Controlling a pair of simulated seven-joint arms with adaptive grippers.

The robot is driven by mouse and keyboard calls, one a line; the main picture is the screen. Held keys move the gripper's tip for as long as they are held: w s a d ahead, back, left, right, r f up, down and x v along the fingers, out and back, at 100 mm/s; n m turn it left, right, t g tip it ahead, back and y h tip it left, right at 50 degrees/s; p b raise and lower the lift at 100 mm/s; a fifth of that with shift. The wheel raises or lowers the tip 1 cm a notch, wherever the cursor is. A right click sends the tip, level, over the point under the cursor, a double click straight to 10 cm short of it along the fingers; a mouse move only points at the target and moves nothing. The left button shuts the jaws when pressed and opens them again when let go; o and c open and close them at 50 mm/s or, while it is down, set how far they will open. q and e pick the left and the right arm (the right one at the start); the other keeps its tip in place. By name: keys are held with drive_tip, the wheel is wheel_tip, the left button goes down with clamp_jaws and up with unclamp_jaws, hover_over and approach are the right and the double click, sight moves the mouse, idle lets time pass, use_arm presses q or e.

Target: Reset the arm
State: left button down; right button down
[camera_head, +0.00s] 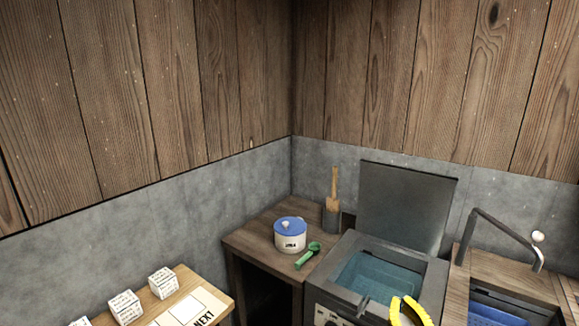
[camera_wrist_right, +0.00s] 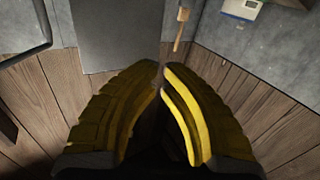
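My right gripper (camera_head: 408,308) shows as a yellow, curved shape at the bottom edge of the head view, in front of the open grey machine with a water-filled basin (camera_head: 378,275). In the right wrist view its two yellow-padded fingers (camera_wrist_right: 160,78) come together at the tips, with nothing seen between them. It looks shut and empty. My left gripper is not in view.
A white pot with a blue lid (camera_head: 290,236), a green scoop (camera_head: 308,256) and a wooden tool in a dark holder (camera_head: 332,212) stand on the corner table (camera_head: 250,241). White printed cubes (camera_head: 163,283) sit on a wooden board at lower left. A sink with a tap (camera_head: 507,238) is at right.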

drive_tip(key=s+f+n+g+h, duration=0.1)
drive_tip(key=s+f+n+g, duration=0.45)
drive_tip(key=s+f, duration=0.85)
drive_tip(key=s+d+f+n+g+h, duration=0.1)
drive_tip(key=s+g, duration=0.2)
drive_tip(key=s, duration=0.4)
drive_tip(key=s+d+f+n+g+h, duration=0.1)
drive_tip(key=s+g+h, duration=0.1)
drive_tip(key=s, duration=0.6)
drive_tip(key=s+a+f+m+g+y, duration=0.1)
drive_tip(key=a+f+g+y, duration=0.15)
drive_tip(key=f, duration=1.35)
drive_tip(key=s+a+f+g+y, duration=0.1)
drive_tip(key=s+a+f, duration=0.15)
drive_tip(key=f, duration=1.25)
drive_tip(key=s+f+m+g+y, duration=0.1)
drive_tip(key=s+f+m+g, duration=0.1)
drive_tip(key=s+f, duration=1.9)
drive_tip(key=shift+s+a+m+g, duration=0.15)
drive_tip(key=shift+a+m+g, duration=0.15)
drive_tip(key=shift+m, duration=0.15)
drive_tip(key=shift+y, duration=0.25)
